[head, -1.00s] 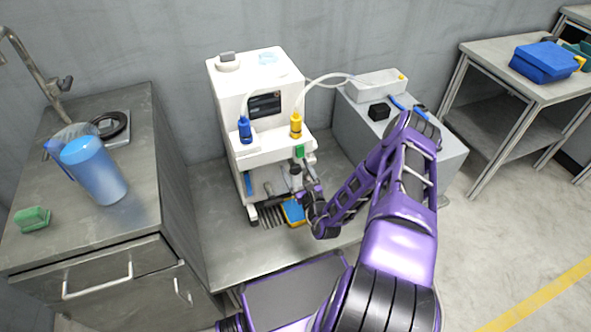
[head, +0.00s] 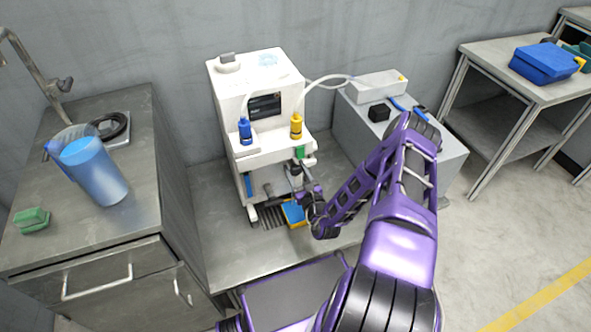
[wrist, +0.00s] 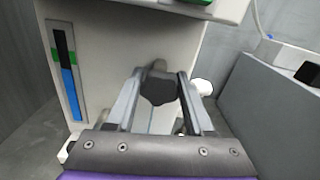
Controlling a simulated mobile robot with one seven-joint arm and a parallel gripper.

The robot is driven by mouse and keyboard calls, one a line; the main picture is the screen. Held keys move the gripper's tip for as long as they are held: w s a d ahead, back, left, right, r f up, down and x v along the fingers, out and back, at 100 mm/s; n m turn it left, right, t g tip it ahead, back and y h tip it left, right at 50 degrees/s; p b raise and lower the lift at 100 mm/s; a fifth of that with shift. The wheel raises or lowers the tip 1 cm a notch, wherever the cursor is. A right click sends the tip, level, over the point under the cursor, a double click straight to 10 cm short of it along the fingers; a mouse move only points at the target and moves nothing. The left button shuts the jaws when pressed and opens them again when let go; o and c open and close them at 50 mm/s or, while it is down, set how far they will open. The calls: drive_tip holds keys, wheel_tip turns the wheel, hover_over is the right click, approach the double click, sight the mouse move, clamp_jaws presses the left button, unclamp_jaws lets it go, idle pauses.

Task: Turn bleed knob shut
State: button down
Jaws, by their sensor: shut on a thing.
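The bleed knob (wrist: 159,90) is a dark lobed knob on the lower front of the white machine (head: 235,90). In the wrist view it sits between the two grey fingers of my gripper (wrist: 160,80), which is shut on it. In the head view my gripper (head: 297,174) reaches the machine's lower right front, and the knob is too small and covered to make out. A gauge (wrist: 66,75) with blue liquid and a green band is left of the fingers. The knob's turn angle cannot be told.
A blue bottle (head: 245,130) and a yellow bottle (head: 296,126) are on the machine's front, above my gripper. A blue and yellow item (head: 293,214) lies below it. A grey box (head: 440,150) stands close on the right. The bench front (head: 240,265) is clear.

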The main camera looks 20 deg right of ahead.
drive_tip(key=shift+m, duration=0.4)
drive_tip(key=m, duration=0.4)
drive_tip(key=shift+s+d+m+p, duration=0.1)
drive_tip(key=shift+m+p, duration=0.25)
drive_tip(key=shift+m, duration=0.05)
drive_tip(key=m, duration=0.5)
drive_tip(key=shift+f, duration=0.1)
drive_tip(key=m, duration=0.5)
drive_tip(key=shift+f+m, duration=0.1)
drive_tip(key=shift+m, duration=0.3)
drive_tip(key=m, duration=0.4)
drive_tip(key=shift+m, duration=0.4)
drive_tip(key=shift+c, duration=1.4)
unclamp_jaws()
